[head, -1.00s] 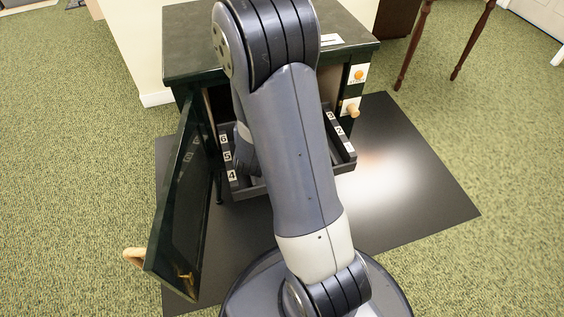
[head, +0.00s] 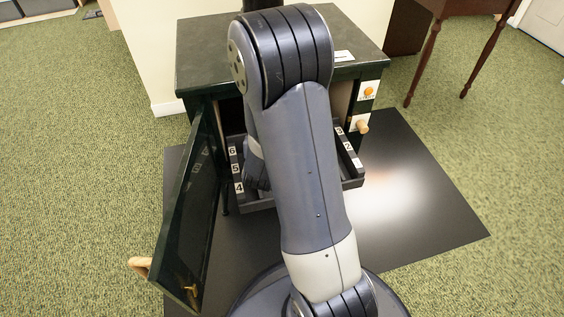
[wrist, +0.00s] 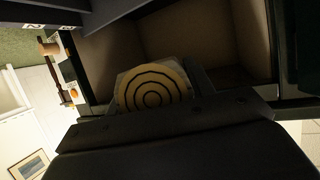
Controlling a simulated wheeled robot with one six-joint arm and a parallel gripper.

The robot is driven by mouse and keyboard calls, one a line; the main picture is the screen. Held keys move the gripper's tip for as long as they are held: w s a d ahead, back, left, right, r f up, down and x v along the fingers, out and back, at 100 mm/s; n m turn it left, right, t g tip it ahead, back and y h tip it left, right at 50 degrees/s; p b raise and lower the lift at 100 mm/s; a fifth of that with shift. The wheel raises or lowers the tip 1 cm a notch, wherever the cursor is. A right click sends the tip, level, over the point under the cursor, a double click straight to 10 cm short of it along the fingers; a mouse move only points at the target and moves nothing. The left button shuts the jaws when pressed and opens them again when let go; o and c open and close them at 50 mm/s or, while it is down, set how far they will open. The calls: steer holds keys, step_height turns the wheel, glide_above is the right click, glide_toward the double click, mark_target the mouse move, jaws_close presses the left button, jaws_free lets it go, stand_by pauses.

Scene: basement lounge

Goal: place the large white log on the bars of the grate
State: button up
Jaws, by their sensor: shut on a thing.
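The large white log (wrist: 153,88) shows its round, ringed, tan end and a pale side in the wrist view. My gripper (wrist: 165,105) is shut on it; its dark body fills the lower part of that view. In the head view my arm hides the log and most of my gripper. The grate (head: 354,183) is a dark tray with numbered side rails at the stove's open front. Its bars are mostly hidden behind my arm. A numbered rail also shows upside down at the top left of the wrist view. I cannot tell whether the log touches the grate.
The dark green stove (head: 205,75) has its door (head: 190,225) swung open at the left, with a wooden handle (head: 140,265). An orange knob (head: 369,91) and a wooden knob (head: 362,123) are at the right. The black floor mat (head: 425,200) is clear at right.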

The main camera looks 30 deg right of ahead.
steer(key=shift+a, duration=0.1)
steer(key=shift+a+r+n+y, duration=0.1)
steer(key=shift+a+n+y, duration=0.1)
steer(key=shift+n+y, duration=0.1)
steer(key=s+a+n+t+y, duration=0.1)
steer(key=a+n+t+y, duration=0.1)
steer(key=a+n+y, duration=0.55)
step_height(320, 180, up, 22)
steer(key=s+a+m+h+p, duration=0.1)
steer(key=s+a+m+p, duration=0.1)
steer(key=p, duration=3)
steer(key=shift+s+a, duration=0.2)
steer(key=shift+a, duration=0.05)
